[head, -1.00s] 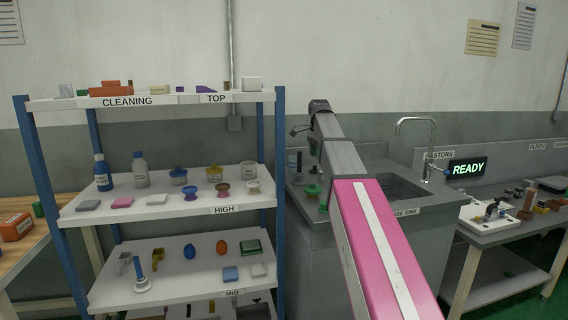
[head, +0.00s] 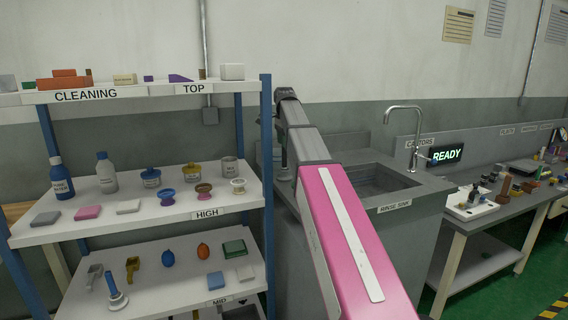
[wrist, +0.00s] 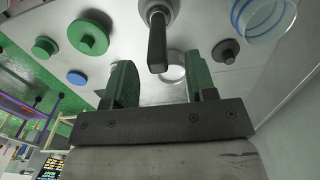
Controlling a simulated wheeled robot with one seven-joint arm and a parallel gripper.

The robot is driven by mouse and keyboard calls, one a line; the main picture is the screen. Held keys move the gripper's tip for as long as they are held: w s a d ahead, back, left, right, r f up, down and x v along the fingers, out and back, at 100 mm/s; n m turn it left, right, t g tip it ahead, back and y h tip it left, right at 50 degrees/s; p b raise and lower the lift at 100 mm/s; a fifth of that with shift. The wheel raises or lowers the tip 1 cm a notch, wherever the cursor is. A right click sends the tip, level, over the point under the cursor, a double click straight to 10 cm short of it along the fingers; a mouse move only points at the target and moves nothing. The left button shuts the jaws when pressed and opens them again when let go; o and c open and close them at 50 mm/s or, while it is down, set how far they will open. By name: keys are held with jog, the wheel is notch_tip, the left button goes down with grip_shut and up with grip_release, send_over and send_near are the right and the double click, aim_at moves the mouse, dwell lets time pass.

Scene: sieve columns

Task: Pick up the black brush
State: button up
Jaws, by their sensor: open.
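An upright black handle on a round pale base, which looks like the black brush (wrist: 157,45), shows at the top middle of the wrist view. In the head view a dark upright handle (head: 284,150) stands by the left side of the sink, partly behind my arm; I cannot tell for sure that it is the same thing. My gripper (wrist: 157,85) has two green fingers spread apart with nothing held between them. The handle lies beyond the fingertips, roughly between them in the picture. In the head view my arm hides most of the gripper.
Green round pieces (wrist: 88,36), a blue disc (wrist: 77,77), a dark knobbed piece (wrist: 226,50) and a clear blue-rimmed container (wrist: 262,16) surround the handle. A loaded shelf rack (head: 266,190) stands left of my arm. The sink (head: 375,180) and faucet (head: 405,108) are to the right.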

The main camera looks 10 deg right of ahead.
send_over(284, 167)
jog(key=w, duration=0.1)
notch_tip(284, 167, down, 5)
jog(key=shift+d+f, duration=0.1)
jog(key=shift+d, duration=0.05)
grip_shut()
jog(key=shift+r, duration=0.2)
notch_tip(284, 167, up, 10)
jog(key=shift+f, duration=0.1)
dwell(0.3)
